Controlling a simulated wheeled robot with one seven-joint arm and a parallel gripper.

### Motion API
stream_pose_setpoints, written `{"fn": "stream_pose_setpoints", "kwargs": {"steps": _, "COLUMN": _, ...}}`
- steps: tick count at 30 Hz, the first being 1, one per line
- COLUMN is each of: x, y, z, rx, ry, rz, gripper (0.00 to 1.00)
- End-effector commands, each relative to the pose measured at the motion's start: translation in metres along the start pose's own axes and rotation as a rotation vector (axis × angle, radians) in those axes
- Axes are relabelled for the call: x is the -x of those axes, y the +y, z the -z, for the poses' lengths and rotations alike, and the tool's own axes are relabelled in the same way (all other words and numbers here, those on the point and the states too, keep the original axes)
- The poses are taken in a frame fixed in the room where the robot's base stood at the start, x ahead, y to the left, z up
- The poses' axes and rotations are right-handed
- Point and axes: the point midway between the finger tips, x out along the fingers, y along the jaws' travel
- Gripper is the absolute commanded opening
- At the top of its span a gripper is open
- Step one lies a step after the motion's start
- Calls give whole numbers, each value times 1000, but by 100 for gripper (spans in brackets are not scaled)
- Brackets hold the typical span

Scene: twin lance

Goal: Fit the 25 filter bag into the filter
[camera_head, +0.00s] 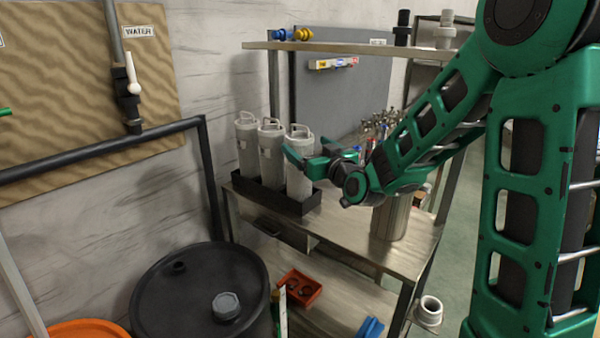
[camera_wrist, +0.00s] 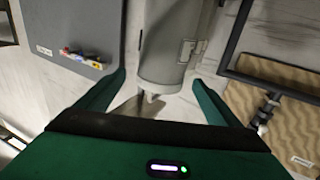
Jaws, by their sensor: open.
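Three pale grey filter bags with loop handles stand upright in a black tray (camera_head: 262,196): a left bag (camera_head: 248,148), a middle bag (camera_head: 271,155) and a right bag (camera_head: 299,180). Their numbers are too small to read, so I cannot tell which is the 25. My gripper (camera_head: 304,153) is open at the right bag. In the wrist view, the open fingers (camera_wrist: 160,82) lie either side of a grey bag (camera_wrist: 165,50) with a small label; contact is not clear. A steel cylinder (camera_head: 391,220), apparently the filter, stands on the bench below my forearm; its top is partly hidden.
The bench (camera_head: 350,240) has a shelf (camera_head: 355,47) above it. A black drum (camera_head: 195,290) stands at the front left, and a red bin (camera_head: 300,288) sits on the lower shelf.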

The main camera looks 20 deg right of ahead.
Motion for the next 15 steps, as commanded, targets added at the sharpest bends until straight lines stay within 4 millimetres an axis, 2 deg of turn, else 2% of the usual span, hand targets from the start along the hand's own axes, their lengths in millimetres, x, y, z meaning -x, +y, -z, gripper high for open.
{"fn": "stream_pose_setpoints", "kwargs": {"steps": 5, "x": -16, "y": -1, "z": -1, "rx": 0, "ry": 0, "rz": 1, "gripper": 87}}
{"fn": "stream_pose_setpoints", "kwargs": {"steps": 10, "x": -40, "y": -2, "z": -2, "rx": 1, "ry": 0, "rz": 2, "gripper": 87}}
{"fn": "stream_pose_setpoints", "kwargs": {"steps": 15, "x": -52, "y": -1, "z": -2, "rx": 1, "ry": -1, "rz": 0, "gripper": 87}}
